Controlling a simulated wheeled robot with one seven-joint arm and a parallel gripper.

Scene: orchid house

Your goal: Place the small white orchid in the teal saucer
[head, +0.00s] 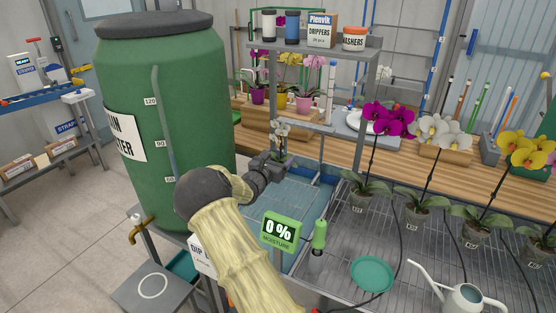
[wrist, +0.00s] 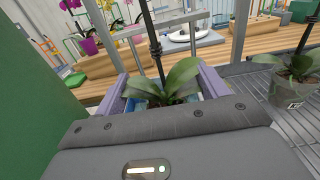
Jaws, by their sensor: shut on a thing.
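The small white orchid (head: 280,131) shows in the head view above a blue water basin, with white blooms on an upright stem. My gripper (head: 282,160) is shut on it. In the wrist view the orchid's green leaves (wrist: 172,85) and dark stem rise between my two purple-grey fingers (wrist: 164,88); its pot is mostly hidden. The teal saucer (head: 372,274) lies empty on the wire-mesh bench, to the right of and nearer than my gripper in the head view.
The basin (head: 310,196) is under my gripper. A moisture meter (head: 281,231) and a green-handled tool (head: 320,235) stand left of the saucer. A watering can (head: 462,297) is at its right. Several potted orchids (head: 411,196) line the bench's back; a green barrel (head: 190,100) stands left.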

